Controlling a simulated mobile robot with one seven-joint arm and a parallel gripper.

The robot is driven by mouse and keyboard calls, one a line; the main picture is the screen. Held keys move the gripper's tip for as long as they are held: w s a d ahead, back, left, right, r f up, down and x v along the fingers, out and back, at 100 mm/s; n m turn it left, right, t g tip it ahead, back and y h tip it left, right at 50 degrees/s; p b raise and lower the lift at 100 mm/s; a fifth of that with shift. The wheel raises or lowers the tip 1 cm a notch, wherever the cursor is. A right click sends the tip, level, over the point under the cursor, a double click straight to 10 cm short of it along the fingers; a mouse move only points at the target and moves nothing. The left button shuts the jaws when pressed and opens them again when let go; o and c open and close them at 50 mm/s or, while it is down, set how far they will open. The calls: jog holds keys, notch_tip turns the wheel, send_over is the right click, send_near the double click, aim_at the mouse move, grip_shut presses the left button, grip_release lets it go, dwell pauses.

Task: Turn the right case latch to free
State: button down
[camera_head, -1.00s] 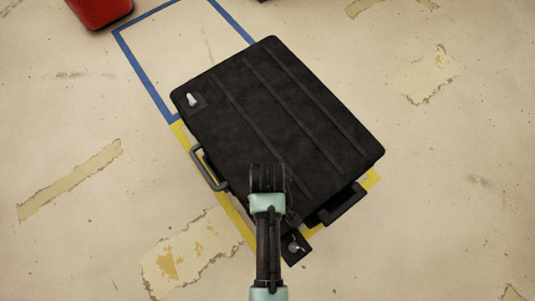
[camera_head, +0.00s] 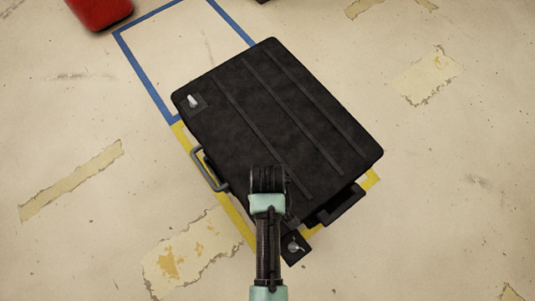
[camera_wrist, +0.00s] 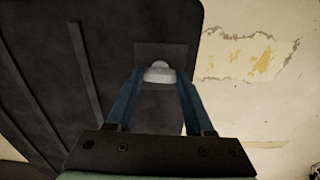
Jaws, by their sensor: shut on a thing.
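The black case (camera_head: 275,110) lies flat on the floor. Its light-coloured left latch (camera_head: 193,101) sits on a dark plate at the far left corner and points up the picture. In the wrist view the right latch (camera_wrist: 158,72), a pale rounded knob on a dark square plate (camera_wrist: 165,50), stands between the two blue fingers of my gripper (camera_wrist: 160,80). The fingers are shut on it. In the head view my gripper (camera_head: 268,180) is over the near part of the case, and my arm hides the latch and fingertips there.
A grey handle (camera_head: 209,169) sticks out on the left side. A dark plate with a shiny knob (camera_head: 294,247) shows beside my arm; I cannot tell what it belongs to. Yellow tape (camera_head: 238,217) borders the case. A blue-taped rectangle (camera_head: 143,65) and red object (camera_head: 100,10) lie upper left.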

jog(key=m+p, duration=0.1)
jog(key=p, duration=0.1)
jog(key=m+p, duration=0.1)
jog(key=m, duration=0.1)
jog(key=shift+r+p, duration=0.35)
jog(key=shift+p, duration=0.05)
jog(key=m+p, duration=0.4)
jog(key=m, duration=0.1)
jog(key=shift+f, duration=0.1)
jog(key=m+p, duration=0.2)
jog(key=m, duration=0.3)
jog(key=shift+f, duration=0.1)
jog(key=shift+f+m+p, duration=0.1)
jog(key=shift+m+p, duration=0.8)
jog(key=shift+m, duration=1.2)
jog(key=shift+c, duration=1.4)
grip_release()
notch_tip(320, 180, up, 13)
jog(key=p, duration=0.7)
